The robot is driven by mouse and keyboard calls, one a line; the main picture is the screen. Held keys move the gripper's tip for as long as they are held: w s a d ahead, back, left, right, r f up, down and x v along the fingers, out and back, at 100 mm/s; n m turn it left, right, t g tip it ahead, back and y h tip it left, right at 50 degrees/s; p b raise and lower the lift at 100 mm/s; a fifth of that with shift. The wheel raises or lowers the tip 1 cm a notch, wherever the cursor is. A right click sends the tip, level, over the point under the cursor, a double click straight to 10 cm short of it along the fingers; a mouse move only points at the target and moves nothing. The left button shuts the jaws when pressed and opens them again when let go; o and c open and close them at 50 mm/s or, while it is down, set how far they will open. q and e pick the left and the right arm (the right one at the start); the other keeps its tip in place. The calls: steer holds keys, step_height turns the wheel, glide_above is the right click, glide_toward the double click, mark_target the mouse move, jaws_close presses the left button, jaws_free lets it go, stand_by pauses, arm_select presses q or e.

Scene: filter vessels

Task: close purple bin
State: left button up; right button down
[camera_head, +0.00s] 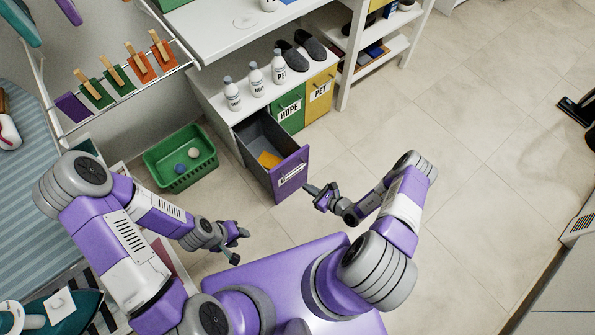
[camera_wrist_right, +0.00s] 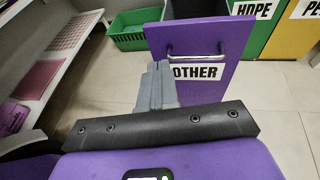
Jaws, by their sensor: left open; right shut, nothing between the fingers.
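The purple bin (camera_head: 292,171) is a drawer pulled out from the white cabinet, with an orange item inside. Its front faces me and carries a label and a metal handle; in the right wrist view the purple front (camera_wrist_right: 222,88) reads "OTHER". My right gripper (camera_head: 309,188) is shut and empty, just in front of the drawer's lower right side. In the wrist view its fingers (camera_wrist_right: 158,85) are together, beside the left part of the front and near the handle; contact cannot be told. My left gripper (camera_head: 241,245) is open and empty above the floor, left of my base.
Green HDPE bin (camera_head: 290,109) and yellow PET bin (camera_head: 320,92) stand shut beside the drawer. White bottles (camera_head: 256,79) and dark slippers (camera_head: 311,44) are on the cabinet top. A green basket (camera_head: 181,178) with two balls sits left.

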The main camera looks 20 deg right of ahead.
steer(key=d+f+m+t+h, duration=0.1)
steer(key=d+f+m+h, duration=0.1)
steer(key=d+f+h, duration=0.15)
steer(key=b, duration=0.6)
glide_toward(292, 161)
steer(key=shift+t+y, duration=0.35)
steer(key=shift+t, duration=0.05)
steer(key=w+f, duration=0.2)
steer(key=w, duration=0.1)
steer(key=w+a+f, duration=0.1)
steer(key=shift+w, duration=0.2)
steer(key=shift+w+a+r, duration=0.15)
steer(key=shift+w+a, duration=0.1)
steer(key=shift+w, duration=0.4)
steer(key=shift+r, duration=0.1)
